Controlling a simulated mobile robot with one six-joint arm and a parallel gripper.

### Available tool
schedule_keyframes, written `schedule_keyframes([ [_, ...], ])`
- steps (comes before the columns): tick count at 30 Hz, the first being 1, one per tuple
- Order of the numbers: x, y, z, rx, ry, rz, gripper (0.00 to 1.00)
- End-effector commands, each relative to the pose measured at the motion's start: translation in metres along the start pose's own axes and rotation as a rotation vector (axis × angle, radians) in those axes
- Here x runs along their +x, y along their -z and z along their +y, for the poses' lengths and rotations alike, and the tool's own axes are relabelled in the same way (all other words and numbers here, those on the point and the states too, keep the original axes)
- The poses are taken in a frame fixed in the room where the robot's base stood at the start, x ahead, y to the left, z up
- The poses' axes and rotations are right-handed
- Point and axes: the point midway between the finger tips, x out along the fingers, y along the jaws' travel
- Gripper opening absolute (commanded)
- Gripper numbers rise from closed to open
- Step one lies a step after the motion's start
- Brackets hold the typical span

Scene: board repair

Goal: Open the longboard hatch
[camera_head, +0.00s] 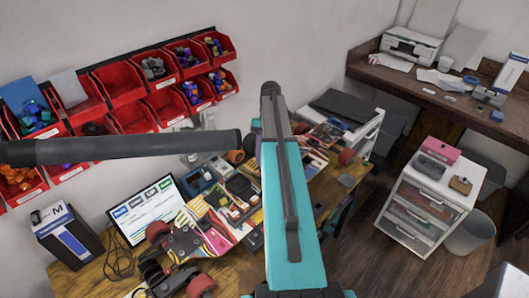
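A longboard (216,236) with a multicoloured deck and red wheels lies on the wooden workbench (237,276). It runs diagonally from the lower left towards the upper right. My teal arm link crosses in front of its middle and hides part of it. Small dark and pale parts show around the middle of the deck, but I cannot make out the hatch or whether it is open or shut. My gripper cannot be made out in this view.
Red wall bins (118,84) with small parts hang behind the bench. A monitor (146,208) and a dark box (68,236) stand at the bench's left. A white drawer unit (424,210) stands right, with open floor (350,262) between. A printer (411,43) sits on another desk.

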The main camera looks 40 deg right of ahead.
Motion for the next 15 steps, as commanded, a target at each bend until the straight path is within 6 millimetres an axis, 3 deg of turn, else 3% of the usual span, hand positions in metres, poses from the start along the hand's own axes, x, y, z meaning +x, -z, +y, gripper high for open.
schedule_keyframes([
  [6,0.007,-0.016,-0.009,0.001,-0.001,0.002,0.42],
  [15,0.011,-0.024,-0.014,0.001,-0.002,0.003,0.42],
])
